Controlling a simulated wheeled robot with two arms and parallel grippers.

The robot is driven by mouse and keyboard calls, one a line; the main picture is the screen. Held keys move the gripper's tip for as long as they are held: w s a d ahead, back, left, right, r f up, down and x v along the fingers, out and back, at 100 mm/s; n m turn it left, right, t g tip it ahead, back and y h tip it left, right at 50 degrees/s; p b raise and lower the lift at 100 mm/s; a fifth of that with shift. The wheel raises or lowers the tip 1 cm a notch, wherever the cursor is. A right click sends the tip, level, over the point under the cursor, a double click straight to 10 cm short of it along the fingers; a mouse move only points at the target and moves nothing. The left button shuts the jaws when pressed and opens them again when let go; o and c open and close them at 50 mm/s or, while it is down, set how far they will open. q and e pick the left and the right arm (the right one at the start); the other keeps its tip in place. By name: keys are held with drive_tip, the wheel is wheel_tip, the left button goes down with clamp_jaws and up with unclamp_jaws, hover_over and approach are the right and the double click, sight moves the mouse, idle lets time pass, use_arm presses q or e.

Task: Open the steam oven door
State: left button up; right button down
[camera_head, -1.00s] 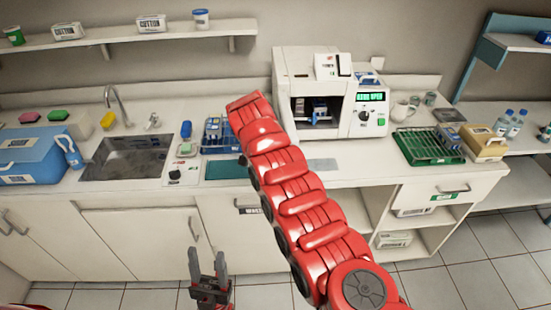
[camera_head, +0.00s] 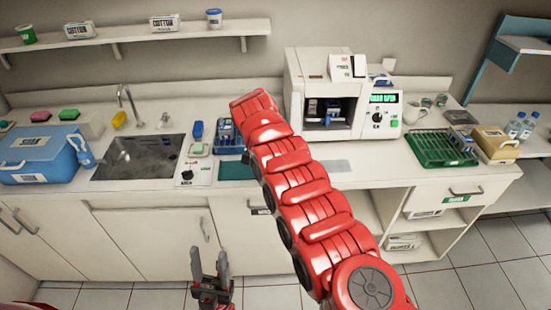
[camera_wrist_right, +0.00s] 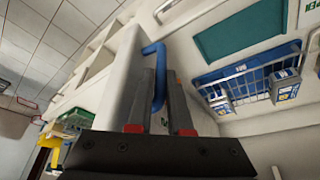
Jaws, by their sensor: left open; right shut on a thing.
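The steam oven (camera_head: 307,72) is a white box on the counter in the head view. Its chamber (camera_head: 330,105) is exposed, with dark and blue items inside, and its green display (camera_head: 384,98) seems to read "DOOR OPEN". In the right wrist view, my right gripper (camera_wrist_right: 158,85) is shut on a blue handle (camera_wrist_right: 155,52) beside a pale panel (camera_wrist_right: 124,75), apparently the door. In the head view, my red right arm hides that gripper and the door. My left gripper (camera_head: 209,262) is open and empty, low in front of the cabinets.
A blue rack (camera_head: 228,138) and teal mat (camera_head: 235,171) lie left of the oven, partly behind my arm. A green rack (camera_head: 440,148) and tan box (camera_head: 496,143) stand right. The sink (camera_head: 138,158) and blue cooler (camera_head: 40,155) are further left.

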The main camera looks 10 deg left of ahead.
drive_tip(key=shift+w+d+r, duration=0.15)
drive_tip(key=shift+w+r, duration=0.1)
drive_tip(key=c, duration=0.9)
unclamp_jaws()
drive_tip(key=shift+o, duration=0.3)
drive_tip(key=shift+f, duration=0.1)
drive_tip(key=shift+f, duration=0.1)
